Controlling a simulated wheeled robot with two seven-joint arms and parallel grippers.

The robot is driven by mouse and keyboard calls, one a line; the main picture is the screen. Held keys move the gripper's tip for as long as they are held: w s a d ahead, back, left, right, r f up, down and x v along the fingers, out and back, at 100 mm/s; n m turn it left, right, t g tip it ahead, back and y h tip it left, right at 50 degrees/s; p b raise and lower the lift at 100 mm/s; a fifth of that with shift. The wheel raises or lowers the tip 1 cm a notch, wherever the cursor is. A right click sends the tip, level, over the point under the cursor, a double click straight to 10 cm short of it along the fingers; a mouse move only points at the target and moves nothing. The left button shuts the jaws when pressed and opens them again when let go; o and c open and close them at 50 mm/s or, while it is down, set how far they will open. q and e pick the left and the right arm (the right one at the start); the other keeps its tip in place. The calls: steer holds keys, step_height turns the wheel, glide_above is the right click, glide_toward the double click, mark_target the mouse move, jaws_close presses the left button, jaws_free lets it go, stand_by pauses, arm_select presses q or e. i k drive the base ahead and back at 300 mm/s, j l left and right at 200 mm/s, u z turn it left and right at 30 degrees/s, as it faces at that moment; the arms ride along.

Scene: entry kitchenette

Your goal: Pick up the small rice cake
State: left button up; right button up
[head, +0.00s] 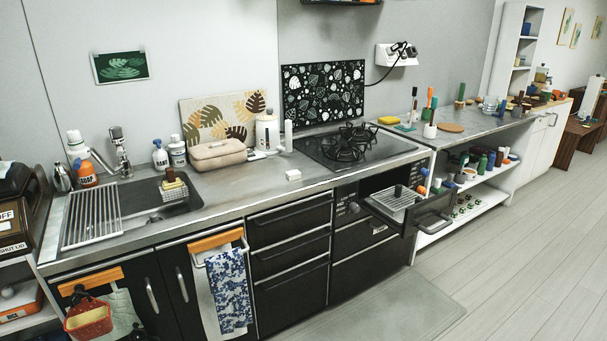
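A small white block (293,175) lies on the grey counter (245,183) near its front edge, left of the stove. It looks like the small rice cake, but it is too small in the picture to be sure. Nothing touches it, and its top and front are unobstructed. Neither of my grippers shows in the head view.
A beige case (217,154) and a white canister (267,131) stand behind and left of the block. The stove (350,147) is to its right. An open drawer (408,208) with a wire rack juts out below. The floor (510,275) is clear at right.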

mark_target(294, 175)
steer(key=i+l+u, duration=0.1)
steer(key=i+l, duration=0.5)
steer(key=i+l+u, duration=0.15)
steer(key=i+l, duration=0.15)
steer(key=l, duration=0.15)
steer(key=i+l, duration=0.25)
steer(key=l, duration=0.15)
steer(key=i+l+u, duration=0.15)
steer(key=i+l, duration=0.4)
steer(key=l, duration=0.25)
steer(key=u, duration=0.05)
